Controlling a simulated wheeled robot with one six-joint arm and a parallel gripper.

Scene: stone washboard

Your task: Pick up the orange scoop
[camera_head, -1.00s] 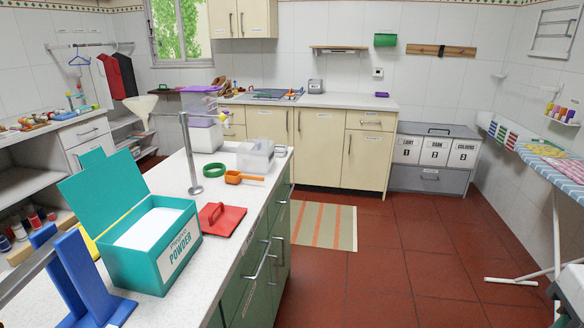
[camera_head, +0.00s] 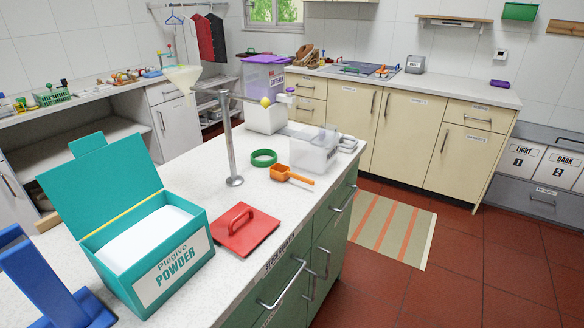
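The orange scoop (camera_head: 282,172) lies on the pale speckled worktop (camera_head: 215,285), near its right edge. Its cup is at the left and its handle points right, toward the edge. A green ring (camera_head: 264,157) lies just behind and left of it. A clear container (camera_head: 313,150) stands behind it to the right. The scoop is in full view and nothing holds it. My gripper is not in view.
A metal post (camera_head: 231,145) stands left of the scoop. A red handled lid (camera_head: 246,232) and an open teal powder box (camera_head: 150,255) are nearer. A purple-lidded container (camera_head: 264,85) stands behind. A blue object (camera_head: 35,285) is cut off lower left. Red floor (camera_head: 480,270) is clear at right.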

